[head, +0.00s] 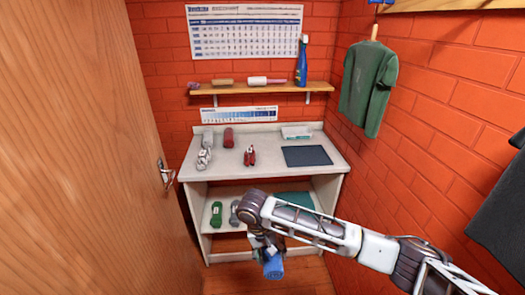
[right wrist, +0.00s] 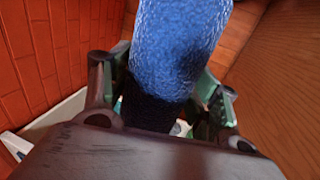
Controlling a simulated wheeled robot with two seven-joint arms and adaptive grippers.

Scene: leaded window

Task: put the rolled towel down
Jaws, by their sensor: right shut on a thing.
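A blue rolled towel (head: 273,266) hangs at the end of my right arm in the head view, in front of the lower part of the cabinet. My right gripper (head: 262,245) is shut on it. In the right wrist view the blue towel (right wrist: 178,45) fills the upper middle, between the two fingers of the gripper (right wrist: 160,95). Its lower part there is in dark shadow. My left gripper is not in view.
A cabinet has a pale worktop (head: 260,165) with a red roll (head: 228,138), a dark mat (head: 307,156) and other items. Its lower shelf holds a green roll (head: 216,215), a grey roll (head: 234,213) and a teal mat (head: 295,201). A wooden door (head: 70,150) stands at left.

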